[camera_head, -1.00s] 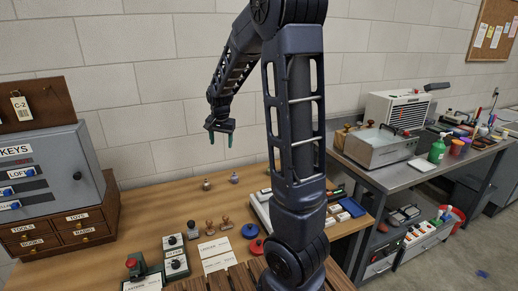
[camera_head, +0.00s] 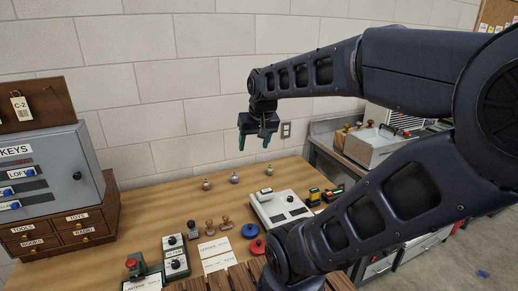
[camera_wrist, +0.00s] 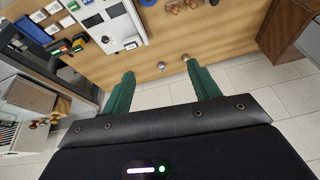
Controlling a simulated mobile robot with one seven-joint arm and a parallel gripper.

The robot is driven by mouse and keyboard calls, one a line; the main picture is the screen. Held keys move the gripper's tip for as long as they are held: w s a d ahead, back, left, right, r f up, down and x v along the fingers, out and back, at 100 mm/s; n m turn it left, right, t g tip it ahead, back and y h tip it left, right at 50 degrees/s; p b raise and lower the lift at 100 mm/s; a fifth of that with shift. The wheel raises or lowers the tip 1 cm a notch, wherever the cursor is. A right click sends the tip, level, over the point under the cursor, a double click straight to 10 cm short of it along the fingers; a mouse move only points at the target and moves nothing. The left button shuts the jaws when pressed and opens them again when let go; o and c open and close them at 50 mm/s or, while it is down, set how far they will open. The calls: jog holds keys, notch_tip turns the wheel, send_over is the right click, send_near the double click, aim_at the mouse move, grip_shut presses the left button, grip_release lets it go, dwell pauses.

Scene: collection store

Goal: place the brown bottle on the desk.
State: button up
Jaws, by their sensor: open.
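My gripper (camera_head: 256,141) is open and empty, its green fingers pointing down above the back edge of the desk (camera_head: 150,215). Three small round-topped items stand along the back of the desk: a left one (camera_head: 206,184), a greyish middle one (camera_head: 234,178) and a right one (camera_head: 267,170). They are too small to tell whether one is the brown bottle. In the wrist view, my gripper (camera_wrist: 161,84) shows its two fingers apart, with a greyish round top (camera_wrist: 161,66) and a brownish one (camera_wrist: 185,57) beyond them, near the desk edge.
A white device (camera_head: 278,207) sits mid-desk, with stamps (camera_head: 210,228), cards (camera_head: 213,249) and a red round pad (camera_head: 257,247) in front. A grey key cabinet (camera_head: 50,165) stands on wooden drawers at left. A metal bench (camera_head: 325,140) is at right. The desk's left-middle is clear.

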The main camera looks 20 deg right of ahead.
jog(key=shift+s+f+n, duration=0.2)
jog(key=shift+s+n, duration=0.2)
jog(key=shift+s, duration=1.45)
